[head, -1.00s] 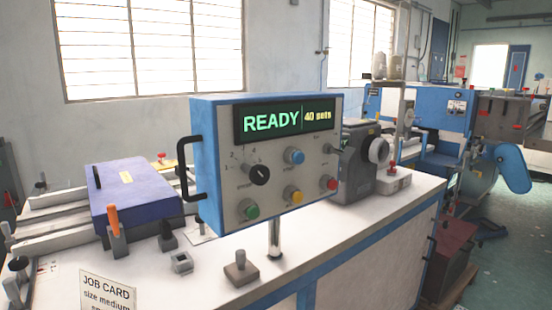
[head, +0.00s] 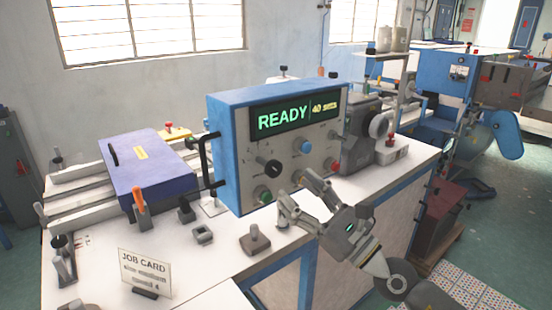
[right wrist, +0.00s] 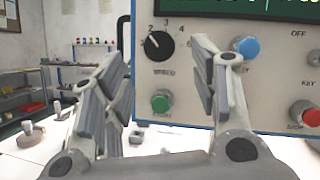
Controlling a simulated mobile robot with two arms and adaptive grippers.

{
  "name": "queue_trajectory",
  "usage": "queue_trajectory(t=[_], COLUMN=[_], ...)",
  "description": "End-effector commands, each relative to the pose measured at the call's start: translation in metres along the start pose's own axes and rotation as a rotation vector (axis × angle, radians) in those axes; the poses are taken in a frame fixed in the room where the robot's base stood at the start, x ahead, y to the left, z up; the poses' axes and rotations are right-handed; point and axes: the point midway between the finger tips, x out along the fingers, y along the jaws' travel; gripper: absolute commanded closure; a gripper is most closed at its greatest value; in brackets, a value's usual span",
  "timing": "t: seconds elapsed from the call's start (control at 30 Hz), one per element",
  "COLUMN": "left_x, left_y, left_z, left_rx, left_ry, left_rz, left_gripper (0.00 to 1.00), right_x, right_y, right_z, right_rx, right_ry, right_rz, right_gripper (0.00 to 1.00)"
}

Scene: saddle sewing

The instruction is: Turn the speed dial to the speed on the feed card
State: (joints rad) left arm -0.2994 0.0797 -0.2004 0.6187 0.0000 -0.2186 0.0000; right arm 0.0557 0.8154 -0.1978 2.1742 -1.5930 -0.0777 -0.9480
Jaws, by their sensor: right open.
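The black speed dial (head: 273,168) is on the front of the blue and grey control box, left of a blue knob (head: 305,146). In the right wrist view the dial (right wrist: 159,46) has figures 2, 3 and 4 around it, and its pale mark points up-left, near 2. My right gripper (head: 295,190) is open and empty in front of the panel's lower part. In the right wrist view its fingers (right wrist: 158,75) stand either side of the dial, apparently short of it. The job card (head: 145,270) reads size medium, speed 4. My left gripper is not in view.
The panel also has a green button (right wrist: 160,102) below the dial and a red stop button (right wrist: 305,113) at right. Its screen (head: 296,113) reads READY. A grey block with a post (head: 255,240) stands on the white bench below. A purple block (head: 150,172) lies at left.

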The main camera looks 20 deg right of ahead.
Motion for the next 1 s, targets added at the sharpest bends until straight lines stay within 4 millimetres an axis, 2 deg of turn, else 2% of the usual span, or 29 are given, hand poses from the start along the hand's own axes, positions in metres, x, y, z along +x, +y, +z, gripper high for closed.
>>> queue_trajectory(t=[0.03, 0.1, 0.4, 0.6, 0.83, 1.0], left_x=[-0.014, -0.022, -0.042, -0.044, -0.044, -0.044], left_y=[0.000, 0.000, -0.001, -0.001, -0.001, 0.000], left_z=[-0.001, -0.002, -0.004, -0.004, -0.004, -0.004], left_rx=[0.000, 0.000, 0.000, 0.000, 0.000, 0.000], left_ry=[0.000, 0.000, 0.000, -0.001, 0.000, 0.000], left_rz=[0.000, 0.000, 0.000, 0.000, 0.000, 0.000], left_gripper=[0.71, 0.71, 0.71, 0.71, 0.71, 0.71], right_x=[0.013, 0.026, 0.069, 0.078, 0.078, 0.077], right_y=[-0.003, -0.003, -0.002, -0.001, -0.001, -0.001], right_z=[0.008, 0.008, 0.003, 0.001, 0.000, 0.000], right_rx=[0.002, 0.003, 0.004, 0.003, 0.003, 0.003], right_ry=[-0.004, -0.004, -0.003, -0.001, -0.001, 0.000], right_rz=[-0.004, -0.004, -0.004, -0.002, -0.002, -0.003], right_gripper=[0.45, 0.45, 0.45, 0.45, 0.45, 0.67])
